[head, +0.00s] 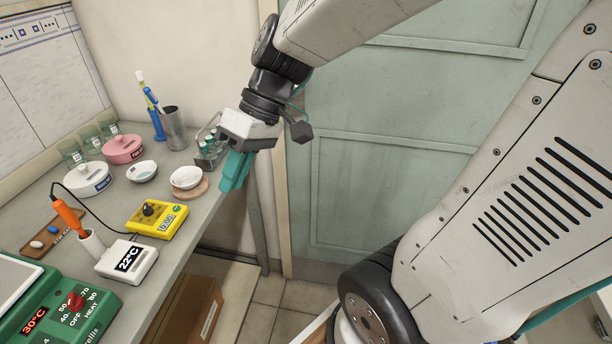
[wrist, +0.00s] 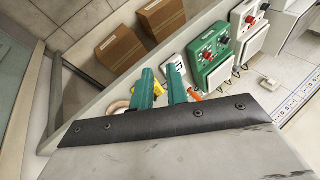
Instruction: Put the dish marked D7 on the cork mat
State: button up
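A small white dish (head: 186,176) sits on the round cork mat (head: 199,190) near the bench's right end, in the head view. A second white dish (head: 142,172) stands on the bench to its left, with a dark mark on its side. I cannot read a D7 on either dish. My gripper (head: 232,172) is apart from the dish on the mat, to its right by the bench edge. In the wrist view its two teal fingers (wrist: 161,88) are apart with nothing held between them. A pale round dish partly shows left of the fingers there.
A bottle rack (head: 210,150) and grey beaker (head: 173,128) stand behind the mat. A yellow meter (head: 157,219), white lidded pot (head: 89,180) and pink lidded pot (head: 123,149) are nearby. Cardboard boxes (head: 190,310) lie below the bench. A green door is at right.

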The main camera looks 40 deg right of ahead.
jog(key=s+d+r+m+t+h, duration=0.1)
jog(key=s+d+m+h, duration=0.3)
jog(key=s, duration=0.6)
jog(key=shift+s+d+r+h, duration=0.35)
jog(key=shift+d+r+h, duration=0.3)
jog(key=shift+d+h, duration=0.45)
jog(key=shift+a, duration=0.1)
